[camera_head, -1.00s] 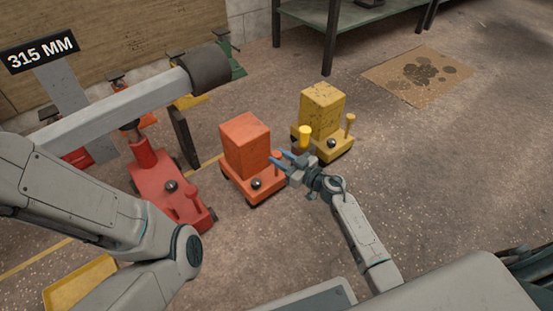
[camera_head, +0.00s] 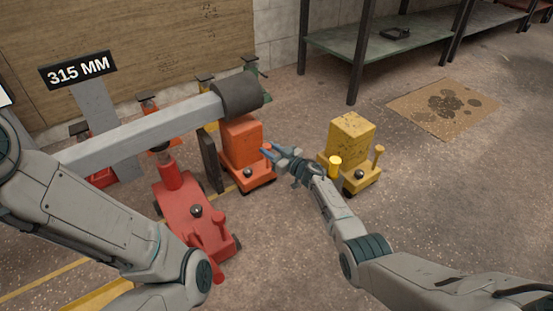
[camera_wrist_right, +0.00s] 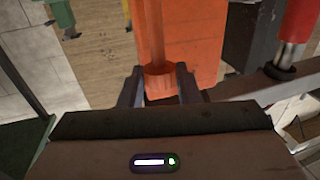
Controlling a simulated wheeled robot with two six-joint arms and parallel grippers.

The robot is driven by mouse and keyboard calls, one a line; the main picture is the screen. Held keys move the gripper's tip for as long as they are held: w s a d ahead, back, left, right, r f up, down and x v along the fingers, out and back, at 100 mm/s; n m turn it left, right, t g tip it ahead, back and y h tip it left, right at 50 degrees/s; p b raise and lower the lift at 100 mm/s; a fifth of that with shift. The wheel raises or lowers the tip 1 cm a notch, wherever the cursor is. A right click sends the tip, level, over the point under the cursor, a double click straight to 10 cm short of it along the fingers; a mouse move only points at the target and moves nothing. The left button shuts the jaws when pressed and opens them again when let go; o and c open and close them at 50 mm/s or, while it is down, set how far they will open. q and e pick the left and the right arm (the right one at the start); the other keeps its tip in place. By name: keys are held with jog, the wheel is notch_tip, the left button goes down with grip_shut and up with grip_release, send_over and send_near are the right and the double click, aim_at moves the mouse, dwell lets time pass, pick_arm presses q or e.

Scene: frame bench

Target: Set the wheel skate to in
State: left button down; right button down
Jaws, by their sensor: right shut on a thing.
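The orange wheel skate (camera_head: 243,146) is a tall block on a low wheeled base with a dark ball and a short post. It stands on the floor beside the end of a long grey beam (camera_head: 150,137) with a dark round tip, which overlaps its top in the head view. My right gripper (camera_head: 268,151) is shut on the orange skate's post; the right wrist view shows the post (camera_wrist_right: 158,82) between the fingers. A similar yellow skate (camera_head: 350,141) stands apart to the right. My left arm enters from the left; its gripper is not in view.
A red wheeled jack (camera_head: 190,205) stands left of the orange skate. A dark upright plate (camera_head: 209,160) is close beside the skate. A "315 MM" sign (camera_head: 78,70) and a green table (camera_head: 380,40) are behind. The floor around a stained cardboard sheet (camera_head: 443,107) is free.

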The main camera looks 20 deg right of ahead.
jog(key=shift+w+r, duration=0.15)
jog(key=shift+w, duration=0.1)
jog(key=c, duration=1.3)
grip_release()
jog(key=shift+o, duration=1.2)
jog(key=shift+a, duration=0.15)
jog(key=p+v, duration=0.5)
jog(key=v, duration=0.2)
jog(key=shift+s, duration=0.15)
